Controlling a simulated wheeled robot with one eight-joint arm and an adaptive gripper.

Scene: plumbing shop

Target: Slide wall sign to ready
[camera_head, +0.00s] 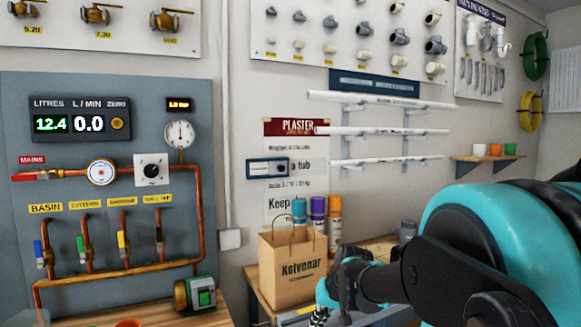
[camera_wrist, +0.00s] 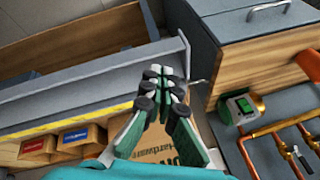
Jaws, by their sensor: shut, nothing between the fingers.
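The wall sign (camera_head: 268,168) is a small dark-framed slider plate with a pale face and a round dark knob towards its right. It hangs on the wall over the left part of a plaster poster. Its lettering is too small to read. My gripper (camera_head: 320,316) is low in the head view, in front of the paper bag's lower right and well below the sign. In the wrist view my gripper (camera_wrist: 163,75) is shut, its fingertips together with nothing between them. The sign does not show in the wrist view.
A paper bag (camera_head: 292,269) and several spray cans (camera_head: 335,225) stand on the bench under the sign. Pipe racks (camera_head: 370,130) jut out to its right. A copper-pipe panel (camera_head: 75,255) with valves is at left. The wall in front of the sign looks clear.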

